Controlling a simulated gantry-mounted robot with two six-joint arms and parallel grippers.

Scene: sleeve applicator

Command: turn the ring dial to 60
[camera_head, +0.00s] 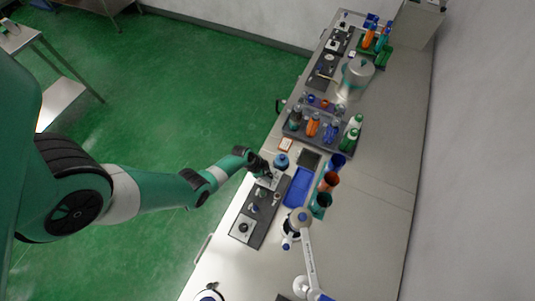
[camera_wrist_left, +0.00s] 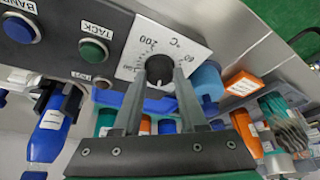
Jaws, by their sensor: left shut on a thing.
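The pointer's reading cannot be made out. In the head view the left gripper (camera_head: 264,172) is over the white plate (camera_head: 269,182) at the far end of a dark panel strip on the bench. My right gripper is in neither view.
Beside the plate are a green TACK button (camera_wrist_left: 93,50) and a dark button (camera_wrist_left: 19,29) by the BAND label. A white jointed arm (camera_head: 308,253) stands toward the front.

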